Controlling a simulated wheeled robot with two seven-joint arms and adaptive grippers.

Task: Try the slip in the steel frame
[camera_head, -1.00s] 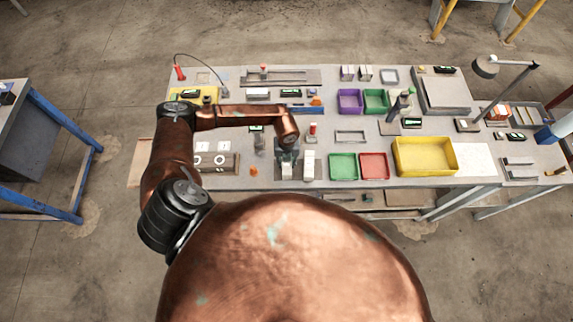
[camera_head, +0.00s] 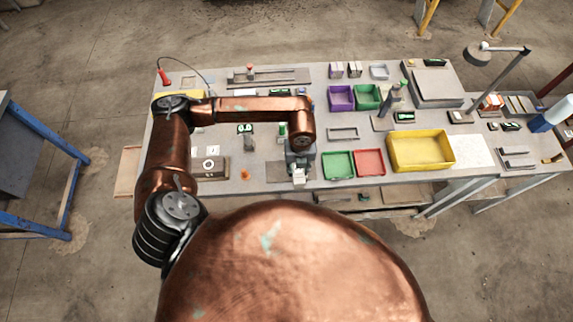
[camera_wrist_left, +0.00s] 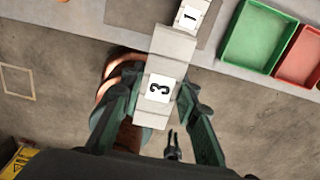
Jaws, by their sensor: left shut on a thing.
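My left gripper (camera_wrist_left: 160,100) is shut on a pale block marked 3 (camera_wrist_left: 171,45) in the left wrist view, with a dark green finger on each side. The block overlaps the table's front edge in that view; I cannot tell its height. In the head view the left gripper (camera_head: 300,158) is over the front of the table, with the pale block (camera_head: 299,175) below it. A grey rectangular frame (camera_head: 344,133) lies behind the trays. I cannot tell which is the steel frame. My right gripper is not in view.
A pale block marked 1 (camera_wrist_left: 190,15) lies on a dark mat (camera_wrist_left: 138,14). A green tray (camera_head: 338,165), a red tray (camera_head: 369,163) and a yellow tray (camera_head: 421,151) stand right of the gripper. A lamp (camera_head: 497,75) stands at the right.

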